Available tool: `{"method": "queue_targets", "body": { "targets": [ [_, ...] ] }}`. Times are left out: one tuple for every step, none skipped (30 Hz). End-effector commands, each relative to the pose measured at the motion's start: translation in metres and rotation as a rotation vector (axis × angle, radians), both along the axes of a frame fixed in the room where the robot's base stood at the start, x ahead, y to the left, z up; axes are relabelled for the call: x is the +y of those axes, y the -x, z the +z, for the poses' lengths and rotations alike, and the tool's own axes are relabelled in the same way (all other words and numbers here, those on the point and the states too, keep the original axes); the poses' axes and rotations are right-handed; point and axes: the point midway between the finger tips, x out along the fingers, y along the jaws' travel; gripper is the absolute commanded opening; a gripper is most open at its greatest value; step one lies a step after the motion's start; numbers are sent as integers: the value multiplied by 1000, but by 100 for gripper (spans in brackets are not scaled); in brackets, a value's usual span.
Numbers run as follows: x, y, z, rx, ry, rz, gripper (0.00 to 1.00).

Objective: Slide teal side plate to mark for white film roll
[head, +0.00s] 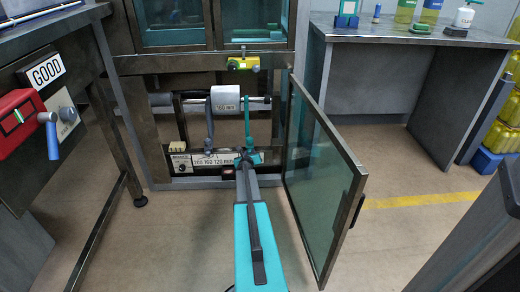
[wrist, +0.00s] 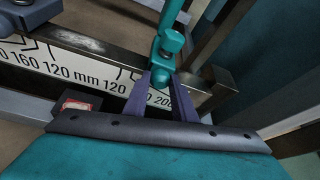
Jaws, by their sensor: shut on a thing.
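The teal side plate (head: 247,122) stands upright just right of the roll. Its lower teal knob and block (wrist: 167,42) show in the wrist view. My gripper (head: 248,158) is shut on the lower part of the teal side plate; its dark fingers (wrist: 162,82) flank it. The scale (wrist: 70,65) reads 160, 120 mm, 120, 160, 200; the plate's foot is near the right-hand 160 and 200, partly hidden by my fingers.
A grey-blue side plate (head: 209,125) stands left of the roll. The glass door (head: 322,180) hangs open to the right of my arm. A yellow-green device (head: 243,63) is fixed above. A bench with a red box (head: 22,118) stands left; floor is free beyond the door.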

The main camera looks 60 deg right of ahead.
Motion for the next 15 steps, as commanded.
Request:
{"method": "queue_targets", "body": {
  "targets": [
    [2, -3, 0, -1, 0, 3, 2],
    [2, -3, 0, -1, 0, 3, 2],
    [3, -4, 0, -1, 0, 3, 2],
    [3, -5, 0, -1, 0, 3, 2],
    [3, -5, 0, -1, 0, 3, 2],
    [4, -6, 0, -1, 0, 2, 2],
    [4, -7, 1, -1, 0, 2, 2],
    [5, -7, 0, -1, 0, 2, 2],
    [5, -8, 0, -1, 0, 2, 2],
    [6, -9, 0, -1, 0, 2, 2],
    [6, -9, 1, -1, 0, 2, 2],
    [7, -10, 1, -1, 0, 2, 2],
    [7, -11, 1, -1, 0, 2, 2],
    [8, -11, 1, -1, 0, 2, 2],
    [9, -12, 1, -1, 0, 2, 2]
  ]
}}
